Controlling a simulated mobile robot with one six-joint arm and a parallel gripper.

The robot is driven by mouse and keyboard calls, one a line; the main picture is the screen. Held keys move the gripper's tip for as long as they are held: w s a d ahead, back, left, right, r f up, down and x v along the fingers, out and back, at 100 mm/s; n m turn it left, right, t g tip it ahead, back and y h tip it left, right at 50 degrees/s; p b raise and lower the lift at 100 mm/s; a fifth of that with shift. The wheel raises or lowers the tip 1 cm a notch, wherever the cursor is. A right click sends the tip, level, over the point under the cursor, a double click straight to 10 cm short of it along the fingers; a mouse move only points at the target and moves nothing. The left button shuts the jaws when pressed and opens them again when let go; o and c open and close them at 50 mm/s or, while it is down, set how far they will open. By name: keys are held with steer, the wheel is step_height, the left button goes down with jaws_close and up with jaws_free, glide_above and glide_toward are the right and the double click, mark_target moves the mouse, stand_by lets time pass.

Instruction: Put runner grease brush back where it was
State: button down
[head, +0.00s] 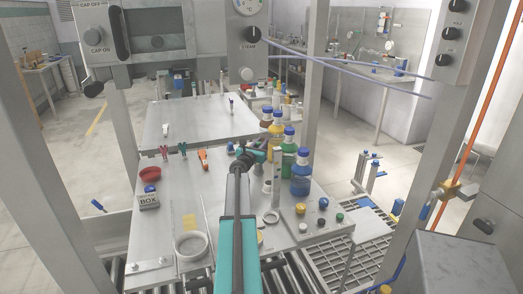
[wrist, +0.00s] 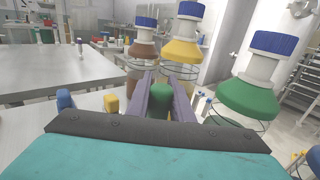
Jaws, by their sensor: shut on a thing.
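My gripper (head: 252,156) reaches out over the steel table, just left of the row of blue-capped bottles. In the wrist view its two grey-purple fingers (wrist: 161,98) are shut on a small dark green thing (wrist: 160,101), which I take to be the runner grease brush. Only its rounded green end shows between the fingers; the rest is hidden. The brush cannot be made out clearly in the head view. I cannot tell which spot it came from.
Bottles in brown, yellow (head: 276,136), green (head: 288,153) and blue (head: 300,178) stand close on the right. A white round dish (head: 191,245), a labelled box (head: 149,201) and coloured clips (head: 203,158) are on the table (head: 165,220). A raised steel plate (head: 195,127) lies behind.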

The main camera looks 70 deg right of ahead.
steer(key=shift+f, duration=1.6)
steer(key=shift+f, duration=0.15)
steer(key=c, duration=1.6)
jaws_free()
steer(key=shift+o, duration=0.2)
steer(key=a+b, duration=0.2)
steer(key=a, duration=1)
steer(key=shift+w, duration=0.15)
steer(key=shift+r, duration=0.3)
